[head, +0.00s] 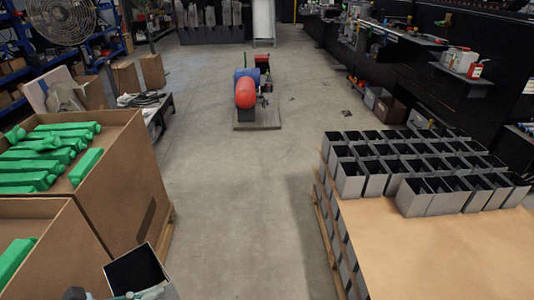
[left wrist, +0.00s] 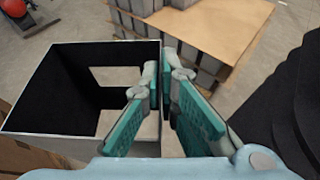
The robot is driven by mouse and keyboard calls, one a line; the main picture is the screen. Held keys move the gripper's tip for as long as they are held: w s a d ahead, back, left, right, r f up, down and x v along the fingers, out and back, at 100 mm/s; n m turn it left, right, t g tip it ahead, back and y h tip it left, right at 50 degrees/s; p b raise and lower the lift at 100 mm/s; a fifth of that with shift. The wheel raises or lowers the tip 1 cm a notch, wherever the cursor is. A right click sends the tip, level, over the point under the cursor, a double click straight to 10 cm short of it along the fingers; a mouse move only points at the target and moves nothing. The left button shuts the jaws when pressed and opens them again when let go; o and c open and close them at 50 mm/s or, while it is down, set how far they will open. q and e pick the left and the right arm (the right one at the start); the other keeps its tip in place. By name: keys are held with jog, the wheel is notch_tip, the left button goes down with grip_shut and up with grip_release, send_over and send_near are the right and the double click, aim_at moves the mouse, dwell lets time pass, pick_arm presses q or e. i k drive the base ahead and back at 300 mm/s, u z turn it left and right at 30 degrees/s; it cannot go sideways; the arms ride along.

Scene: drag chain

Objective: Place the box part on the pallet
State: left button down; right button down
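A grey, open-topped box part with a black inside (head: 135,268) shows at the bottom left of the head view. It fills the left of the left wrist view (left wrist: 70,85). My left gripper (left wrist: 165,95) has teal-padded fingers on both sides of one box wall, one inside and one outside, closed on it. In the head view only a bit of that gripper (head: 150,292) shows at the rim. The pallet stack (head: 430,250) is at the right, topped by a brown sheet with rows of similar boxes at its far side. My right gripper is not in view.
Large cardboard bins (head: 125,180) with green parts (head: 45,150) stand at the left, close to the held box. Grey floor (head: 240,210) lies open between bins and pallet. The near part of the brown sheet is bare. A red and blue machine (head: 245,90) stands farther back.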

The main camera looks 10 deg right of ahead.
aim_at(368, 212)
jog(key=z, duration=0.1)
jog(key=i, duration=0.85)
jog(key=z, duration=2.55)
jog(key=i, duration=0.5)
jog(key=u, duration=0.05)
